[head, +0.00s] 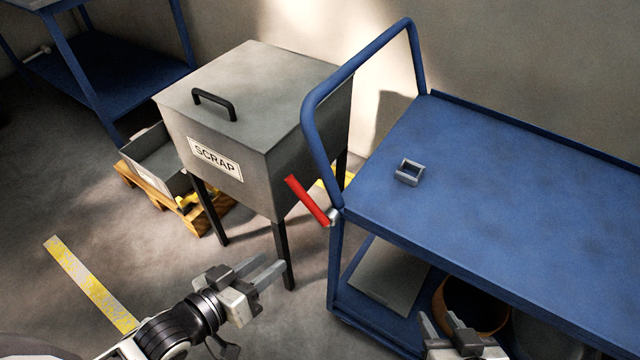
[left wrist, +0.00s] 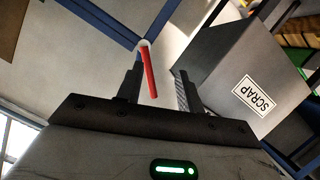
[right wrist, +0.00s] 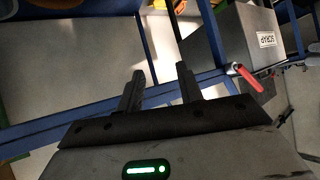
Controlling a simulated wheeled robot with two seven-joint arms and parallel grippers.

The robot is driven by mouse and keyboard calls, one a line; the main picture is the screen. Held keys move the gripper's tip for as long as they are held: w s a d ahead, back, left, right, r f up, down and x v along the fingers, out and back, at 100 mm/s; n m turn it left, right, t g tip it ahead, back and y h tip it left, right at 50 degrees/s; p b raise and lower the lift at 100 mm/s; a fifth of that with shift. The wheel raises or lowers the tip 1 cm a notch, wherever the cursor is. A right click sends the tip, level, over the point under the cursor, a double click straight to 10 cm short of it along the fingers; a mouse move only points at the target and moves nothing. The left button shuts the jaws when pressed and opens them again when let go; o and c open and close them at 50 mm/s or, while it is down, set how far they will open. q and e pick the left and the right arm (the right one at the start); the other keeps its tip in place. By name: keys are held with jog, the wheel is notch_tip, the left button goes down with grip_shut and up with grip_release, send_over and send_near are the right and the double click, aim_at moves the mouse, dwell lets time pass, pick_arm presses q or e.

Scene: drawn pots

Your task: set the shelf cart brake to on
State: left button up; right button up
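The blue shelf cart (head: 470,190) stands at the right with a tall push handle at its left end. Its brake lever (head: 307,201) is red and joins a grey pivot on the cart's left corner post, slanting up and left from it. My left gripper (head: 272,274) is open and empty, below and left of the lever. In the left wrist view the red lever (left wrist: 149,74) shows between the open fingers, beyond them. My right gripper (head: 455,335) is at the bottom edge by the cart's lower shelf. In the right wrist view its fingers (right wrist: 160,88) are apart and empty.
A grey scrap bin (head: 225,160) on legs stands close behind and left of the lever. A small grey bracket (head: 409,172) lies on the cart top. A pallet (head: 160,190) with a tray sits left of the bin. Open floor lies front left.

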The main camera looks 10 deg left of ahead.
aim_at(301, 193)
pick_arm(q)
jog(key=w+a+r+n+t+h, duration=0.1)
jog(key=w+a+r+n+h, duration=0.1)
jog(key=a+r+h, duration=0.3)
jog(key=shift+y, duration=0.4)
jog(key=x, duration=1)
jog(key=b+x, duration=0.1)
jog(key=x, duration=0.4)
jog(key=shift+w+a+f, duration=0.15)
jog(key=shift+a+f, duration=0.1)
jog(key=shift+a, duration=0.1)
grip_shut()
